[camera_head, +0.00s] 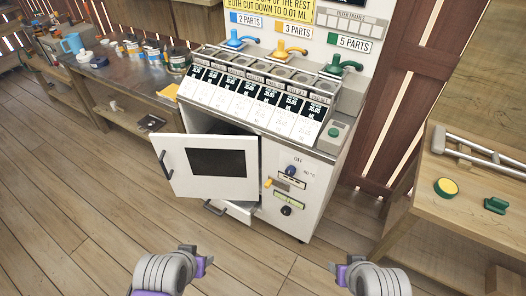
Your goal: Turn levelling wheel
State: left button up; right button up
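No part is clearly marked as a levelling wheel, so I cannot tell which one it is. A white machine (275,205) stands ahead, with its oven-like door (180,175) swung open to the left. Its front panel has a blue knob (291,170), a yellow-orange lever (268,183) and a black round knob (286,210). My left gripper (206,262) and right gripper (338,271) are low in front of the machine, over the floor, apart from everything. Both look empty, but their finger openings are too small to judge.
Blue, yellow and green taps (342,65) top the machine above a row of labelled bins (250,95). A wooden table (455,215) at right holds a yellow-green disc (446,188), a green block (495,205) and a metal frame. A cluttered bench (120,75) stands left. The front floor is clear.

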aim_at(286, 210)
jog(key=k+l+u, duration=0.15)
jog(key=l, duration=0.25)
jog(key=k+l+u, duration=0.15)
jog(key=l, duration=0.25)
jog(key=k+l+u, duration=0.15)
jog(key=l, duration=0.2)
jog(key=k+l+u, duration=0.15)
jog(key=k+l, duration=0.1)
jog(key=l, duration=0.1)
